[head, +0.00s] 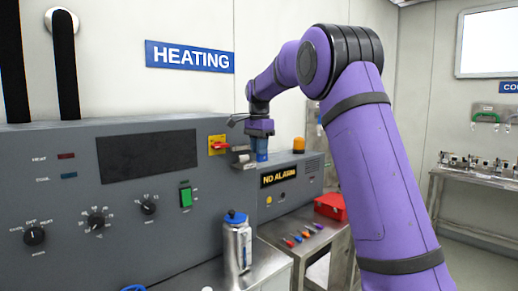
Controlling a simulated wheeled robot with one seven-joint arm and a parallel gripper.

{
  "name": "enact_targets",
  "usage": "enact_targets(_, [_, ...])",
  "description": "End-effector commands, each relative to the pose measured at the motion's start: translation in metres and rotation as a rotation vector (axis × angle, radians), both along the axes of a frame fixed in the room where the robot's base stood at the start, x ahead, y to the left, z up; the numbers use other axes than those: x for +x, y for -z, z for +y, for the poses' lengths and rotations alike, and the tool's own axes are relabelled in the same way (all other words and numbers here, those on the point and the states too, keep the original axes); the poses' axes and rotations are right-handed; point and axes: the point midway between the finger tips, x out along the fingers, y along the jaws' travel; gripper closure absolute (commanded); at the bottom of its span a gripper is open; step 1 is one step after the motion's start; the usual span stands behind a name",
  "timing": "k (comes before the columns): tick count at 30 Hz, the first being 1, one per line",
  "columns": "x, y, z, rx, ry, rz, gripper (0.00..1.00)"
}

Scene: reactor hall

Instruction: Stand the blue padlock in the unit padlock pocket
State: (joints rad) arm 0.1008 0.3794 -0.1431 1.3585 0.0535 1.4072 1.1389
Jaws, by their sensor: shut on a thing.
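My gripper (261,138) points down near the right end of the grey heating unit (130,205), just right of a red switch on a yellow plate (218,145). It is shut on a small blue thing, which I take for the blue padlock (262,154). The blue thing hangs under the jaws, close to a small grey fitting (243,161) on the unit's side. I cannot tell if this fitting is the padlock pocket. I also cannot tell whether the padlock touches it, as the details are too small.
A blue-capped bottle (237,243) stands on the metal bench in front of the unit. The alarm box (290,190) with an orange beacon (298,145) is right of the gripper. A red box (330,206) and several coloured small items (302,236) lie on the right bench.

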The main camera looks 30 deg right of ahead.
Motion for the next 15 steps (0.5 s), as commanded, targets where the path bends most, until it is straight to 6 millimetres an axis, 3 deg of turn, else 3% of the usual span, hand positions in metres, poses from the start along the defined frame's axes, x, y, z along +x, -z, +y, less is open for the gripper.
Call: enact_targets(15, [0.042, 0.011, 0.009, 0.000, -0.003, 0.000, 1.00])
